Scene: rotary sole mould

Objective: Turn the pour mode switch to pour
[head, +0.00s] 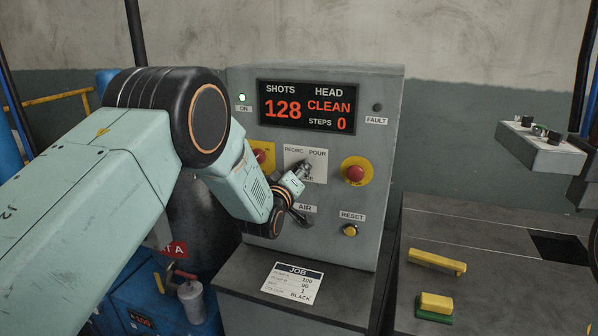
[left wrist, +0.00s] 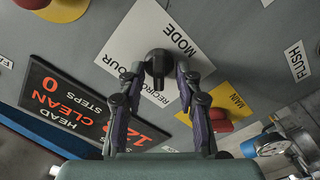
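The pour mode switch is a black knob (left wrist: 158,66) on a white plate (left wrist: 122,28) lettered RECIRC, POUR and MODE. In the left wrist view its narrow end seems to point toward RECIRC. My left gripper (left wrist: 159,73) is open, with one finger on each side of the knob. Small gaps seem to show between fingertips and knob; I cannot tell whether either touches. In the head view my left gripper (head: 300,177) reaches the lower part of the plate (head: 317,163) and partly covers the switch. My right gripper is not in view.
The display (head: 306,106) reads SHOTS 128, HEAD CLEAN, STEPS 0. A red button on yellow (head: 355,173) sits right of the plate, another (head: 261,157) left. The AIR switch (head: 300,219) is just below my gripper, and the yellow RESET button (head: 350,230) is lower right.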

